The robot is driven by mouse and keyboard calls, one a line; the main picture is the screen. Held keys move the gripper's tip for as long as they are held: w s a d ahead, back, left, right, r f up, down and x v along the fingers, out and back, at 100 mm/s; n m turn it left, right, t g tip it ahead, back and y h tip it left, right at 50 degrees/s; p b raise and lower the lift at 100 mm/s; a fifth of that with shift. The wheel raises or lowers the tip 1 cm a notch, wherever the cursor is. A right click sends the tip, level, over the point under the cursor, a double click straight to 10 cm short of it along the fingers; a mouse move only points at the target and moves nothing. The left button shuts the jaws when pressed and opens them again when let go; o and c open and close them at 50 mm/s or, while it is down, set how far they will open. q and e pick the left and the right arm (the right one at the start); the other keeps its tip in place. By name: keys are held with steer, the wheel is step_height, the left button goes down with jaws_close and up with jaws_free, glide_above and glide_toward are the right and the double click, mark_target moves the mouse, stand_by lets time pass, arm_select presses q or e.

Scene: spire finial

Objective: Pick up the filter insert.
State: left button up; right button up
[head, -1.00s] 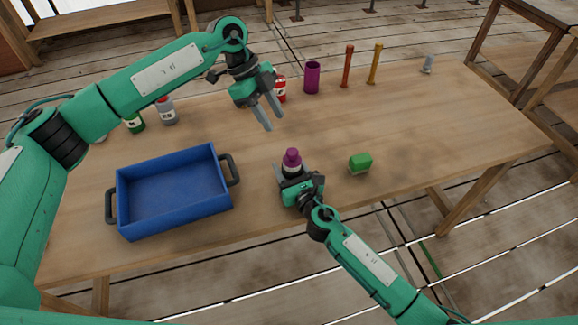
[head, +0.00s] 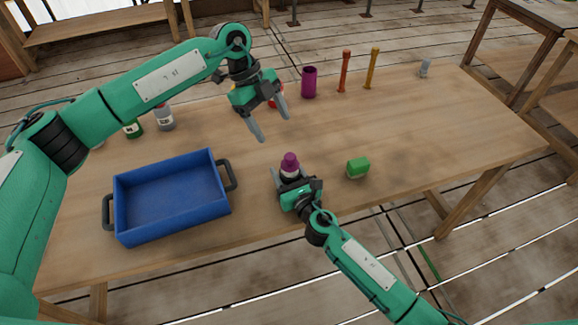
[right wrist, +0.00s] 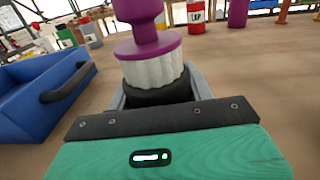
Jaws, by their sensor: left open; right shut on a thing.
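The filter insert (head: 290,163) has a purple knobbed top over a white pleated band and a black lower part. It is upright near the middle front of the table. My right gripper (head: 289,178) is shut on it. In the right wrist view the filter insert (right wrist: 153,70) stands between the grey fingers, which flank its black part; its bottom is hidden, so I cannot tell whether it touches the table. My left gripper (head: 274,127) is open and empty, above the table and behind the filter insert.
A blue tray (head: 122,218) is at left, a green block (head: 358,167) just right of my right gripper. Behind stand a purple cup (head: 309,82), orange (head: 344,70) and yellow (head: 373,68) rods, and bottles (head: 164,118). The right of the table is mostly clear.

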mark_target(290, 156)
arm_select(q)
steer(key=d+m+y, duration=0.1)
steer(key=m, duration=0.4)
steer(key=s+d+m+t+y, duration=0.1)
steer(key=m, duration=0.4)
steer(key=d+m+y, duration=0.1)
steer(key=m, duration=0.5)
steer(key=shift+s+d+t, duration=0.25)
steer(key=shift+s+t, duration=0.1)
steer(key=shift+t, duration=0.05)
steer(key=m, duration=0.2)
steer(key=m+y, duration=0.1)
steer(key=d+m, duration=0.1)
steer(key=m, duration=0.1)
steer(key=shift+s+r+m+t+y, duration=0.1)
steer(key=shift+s+m+t+y, duration=0.1)
steer(key=shift+m+t+y, duration=0.15)
steer(key=shift+f, duration=0.5)
step_height(290, 156, down, 11)
steer(key=shift+s+d, duration=0.1)
steer(key=c, duration=1.1)
